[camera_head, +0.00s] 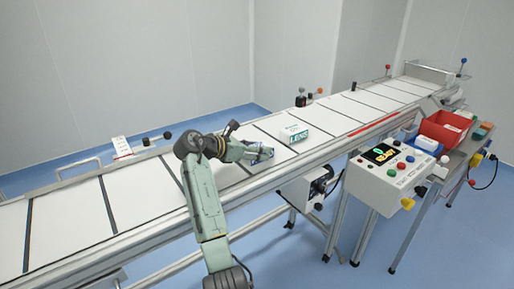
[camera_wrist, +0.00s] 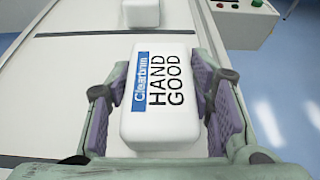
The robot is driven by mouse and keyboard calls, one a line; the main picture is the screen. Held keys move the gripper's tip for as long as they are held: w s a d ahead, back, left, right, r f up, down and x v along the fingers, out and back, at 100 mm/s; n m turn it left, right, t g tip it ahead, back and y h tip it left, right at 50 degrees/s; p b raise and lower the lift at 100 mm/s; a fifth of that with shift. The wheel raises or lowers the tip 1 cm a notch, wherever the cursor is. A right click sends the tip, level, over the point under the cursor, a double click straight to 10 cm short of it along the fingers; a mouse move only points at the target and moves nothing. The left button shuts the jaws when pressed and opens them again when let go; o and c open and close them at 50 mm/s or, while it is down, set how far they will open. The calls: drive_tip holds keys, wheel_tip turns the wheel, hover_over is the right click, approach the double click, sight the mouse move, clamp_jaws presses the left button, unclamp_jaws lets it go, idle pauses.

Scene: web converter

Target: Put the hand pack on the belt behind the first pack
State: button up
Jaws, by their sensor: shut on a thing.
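The hand pack, a white block lettered "Cleartrim HAND GOOD" with a blue strip, is between the finger pads of my gripper (camera_wrist: 160,105) in the wrist view, and its top face (camera_wrist: 162,65) shows clearly. My gripper (camera_head: 262,153) is shut on it over the white belt (camera_head: 234,174); I cannot tell if the pack touches the belt. The first pack (camera_head: 295,133), white with green lettering, lies on the belt ahead, to the right in the head view. Its near end (camera_wrist: 140,12) shows at the top of the wrist view, apart from the held pack.
Dark cross lines (camera_head: 108,207) divide the belt. Metal side rails run along it. A control box (camera_head: 388,172) with buttons and a red bin (camera_head: 444,127) stand at the right. A red and white tag (camera_head: 121,147) and knobs line the far rail. The belt's left part is clear.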

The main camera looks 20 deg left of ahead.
drive_tip(key=o, duration=1.3)
drive_tip(key=shift+f, duration=0.15)
drive_tip(key=shift+c, duration=0.2)
drive_tip(key=b+v, duration=0.2)
drive_tip(key=v, duration=1)
drive_tip(key=shift+r+b, duration=0.25)
drive_tip(key=shift+b, duration=0.05)
